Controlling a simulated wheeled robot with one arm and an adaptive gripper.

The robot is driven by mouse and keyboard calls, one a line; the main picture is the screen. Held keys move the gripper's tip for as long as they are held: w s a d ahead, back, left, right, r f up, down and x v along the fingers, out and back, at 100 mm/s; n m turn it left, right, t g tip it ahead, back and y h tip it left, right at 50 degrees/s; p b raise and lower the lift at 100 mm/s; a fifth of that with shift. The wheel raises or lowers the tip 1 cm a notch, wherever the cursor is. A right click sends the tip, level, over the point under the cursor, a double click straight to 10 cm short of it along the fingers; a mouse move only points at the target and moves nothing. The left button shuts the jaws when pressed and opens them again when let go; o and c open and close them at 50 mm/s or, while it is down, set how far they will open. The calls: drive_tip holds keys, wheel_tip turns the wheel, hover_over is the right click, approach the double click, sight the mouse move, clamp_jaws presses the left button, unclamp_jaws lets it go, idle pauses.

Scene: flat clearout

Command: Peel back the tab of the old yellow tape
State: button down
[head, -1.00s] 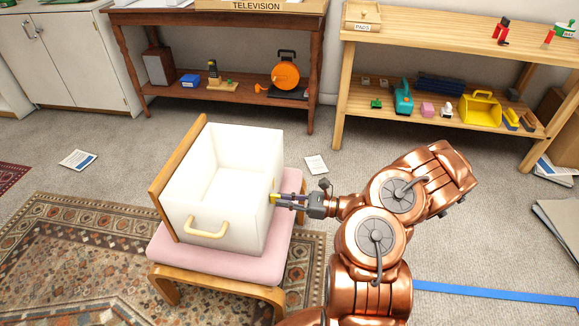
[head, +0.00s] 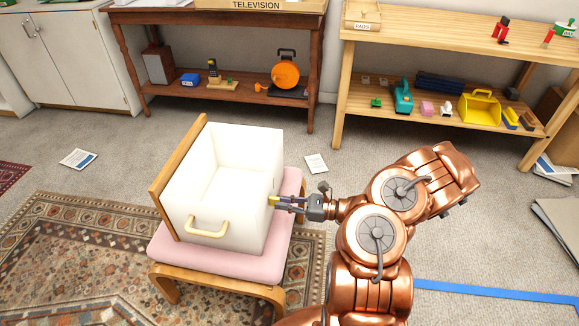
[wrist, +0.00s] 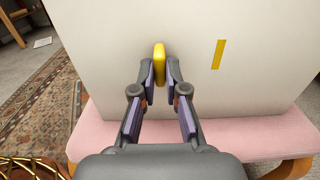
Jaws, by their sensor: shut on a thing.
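A white drawer (head: 265,170) with a wooden front panel stands on a pink-cushioned stool (head: 285,235). A yellow tab (wrist: 159,63) stands at the drawer's white side wall. In the wrist view, a separate flat yellow strip (wrist: 218,54) shows on the same wall, to the right of the tab. My gripper (head: 276,202) is at this wall, and its fingers (wrist: 160,80) are shut on the tab. I cannot tell whether any of the tab has lifted from the wall. In the head view the tab is very small beside the fingertips.
A pale handle (head: 206,230) is on the drawer's near wall. A patterned rug (head: 70,250) lies at left. Papers (head: 316,163) lie on the carpet behind the stool. Shelves (head: 440,110) with toys stand along the back. A blue tape line (head: 500,294) crosses the floor at right.

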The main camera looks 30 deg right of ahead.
drive_tip(key=shift+s+a+p, duration=0.3)
drive_tip(key=shift+s+p, duration=0.05)
drive_tip(key=shift+p, duration=0.05)
drive_tip(key=c, duration=1)
unclamp_jaws()
drive_tip(key=shift+c, duration=0.2)
drive_tip(key=shift+s+d+p, duration=0.3)
drive_tip(key=shift+d+p, duration=0.05)
drive_tip(key=shift+p, duration=0.05)
drive_tip(key=p+v, duration=0.3)
drive_tip(key=v, duration=0.3)
